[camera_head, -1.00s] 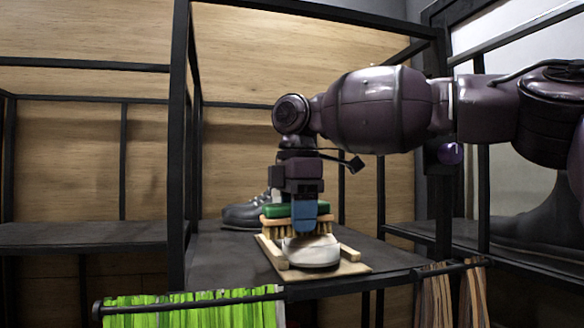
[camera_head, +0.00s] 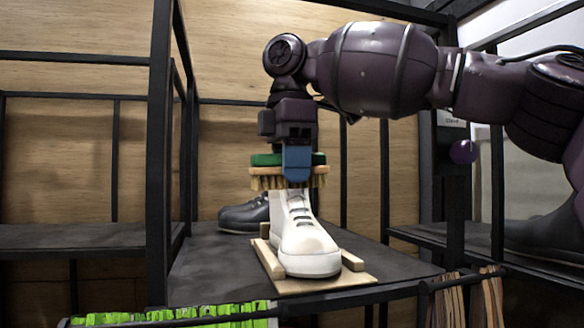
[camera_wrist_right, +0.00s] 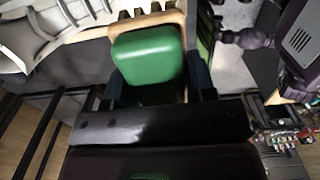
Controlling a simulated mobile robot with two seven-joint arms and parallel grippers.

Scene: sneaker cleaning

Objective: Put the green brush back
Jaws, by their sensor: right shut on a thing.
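The green brush (camera_head: 262,160) has a green top, a wooden body and pale bristles pointing down. My right gripper (camera_head: 297,168) is shut on it and holds it above the white sneaker (camera_head: 304,246). In the right wrist view the brush's green top (camera_wrist_right: 147,55) sits between my fingers (camera_wrist_right: 155,92). The bristles are just above the sneaker's ankle opening; I cannot tell whether they touch it. The white sneaker stands on a wooden board (camera_head: 318,286) with raised side strips. My left gripper is not in view.
A dark grey shoe (camera_head: 243,214) stands behind the white sneaker on the dark shelf (camera_head: 207,262). Black frame posts (camera_head: 160,150) rise at the left. Green strips (camera_head: 180,316) hang from the front rail, and brown strips (camera_head: 470,300) hang at the right. The shelf left of the board is clear.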

